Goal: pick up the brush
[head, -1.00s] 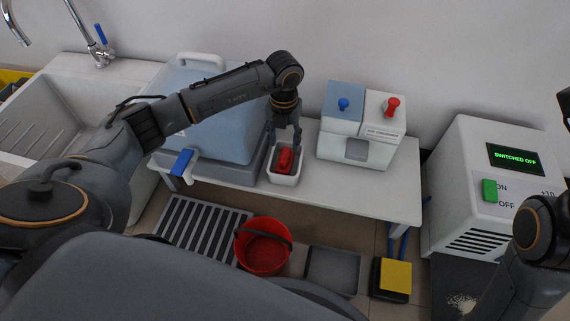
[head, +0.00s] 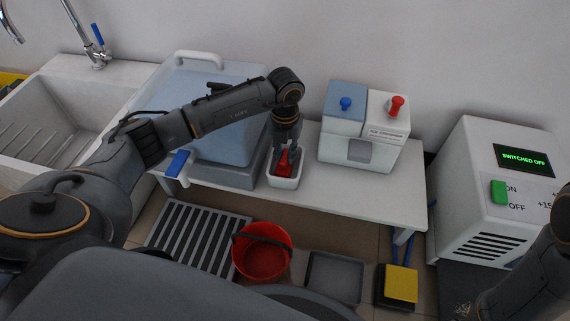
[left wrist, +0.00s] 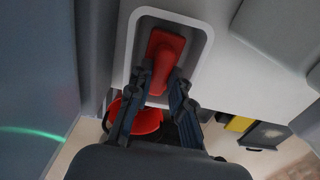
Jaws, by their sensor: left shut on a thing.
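The red brush (head: 283,168) sits in a small white open holder (head: 284,182) on the white bench. My left gripper (head: 287,154) reaches down over the holder and is shut on the brush. In the left wrist view the brush (left wrist: 164,50) lies inside the white rim of the holder (left wrist: 203,48), with the fingers (left wrist: 160,82) on either side of its lower part. The fingers hide part of the brush. My right arm shows at the right edge, but its gripper is out of view.
A blue-lidded box (head: 215,115) stands left of the holder, and an ice crusher (head: 363,125) stands right. Below are a red bucket (head: 262,262), a grey tray (head: 335,277) and a yellow-topped block (head: 401,283). A white machine (head: 480,185) reads "SWITCHED OFF". The bench's right end is clear.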

